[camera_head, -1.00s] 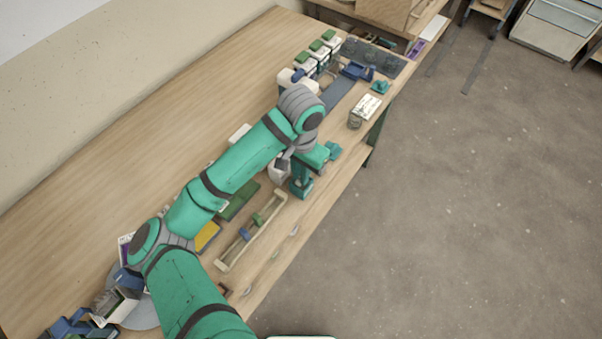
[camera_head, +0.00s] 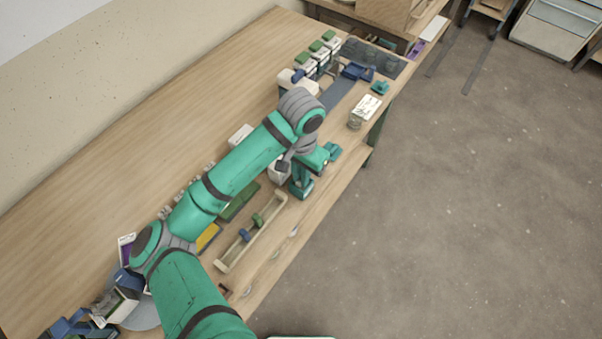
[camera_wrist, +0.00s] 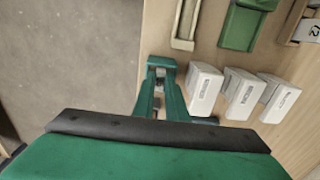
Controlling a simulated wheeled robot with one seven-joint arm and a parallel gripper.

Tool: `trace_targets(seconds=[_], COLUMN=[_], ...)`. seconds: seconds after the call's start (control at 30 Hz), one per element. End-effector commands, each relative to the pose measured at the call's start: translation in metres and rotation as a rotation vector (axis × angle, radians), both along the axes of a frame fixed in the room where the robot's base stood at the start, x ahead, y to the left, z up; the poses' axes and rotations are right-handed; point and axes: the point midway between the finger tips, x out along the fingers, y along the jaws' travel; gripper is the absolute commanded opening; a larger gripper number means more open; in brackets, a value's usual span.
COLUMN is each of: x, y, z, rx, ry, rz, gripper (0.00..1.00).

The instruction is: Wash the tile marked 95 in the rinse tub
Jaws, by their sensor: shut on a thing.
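My gripper (camera_wrist: 158,78) points down over the front part of the workbench in the wrist view. Its green fingers are shut on a small greyish thing between the tips, mostly hidden; I cannot read any mark on it. In the head view my gripper (camera_head: 301,186) is near the bench's front edge, beside a white bucket partly hidden by the arm.
A long wooden frame (camera_head: 223,265) lies near the front edge, beside a green tray (camera_head: 238,205). A white block (camera_head: 362,112) stands at the right end. Several green-topped containers (camera_head: 316,46) stand at the back. The left back of the bench is clear.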

Motion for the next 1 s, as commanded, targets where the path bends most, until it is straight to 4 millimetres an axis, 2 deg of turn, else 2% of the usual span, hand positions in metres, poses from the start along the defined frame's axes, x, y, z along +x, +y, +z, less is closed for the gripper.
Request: trace_targets(seconds=[0.3, 0.63, 1.0], x=[0.0005, 0.0001, 0.0006], y=[0.0005, 0.0001, 0.0007], z=[0.0067, -0.0002, 0.0040], rx=[0.002, 0.000, 0.002], ry=[-0.001, 0.000, -0.001], rz=[0.001, 0.000, 0.000], gripper=[0.00, 0.00, 0.00])
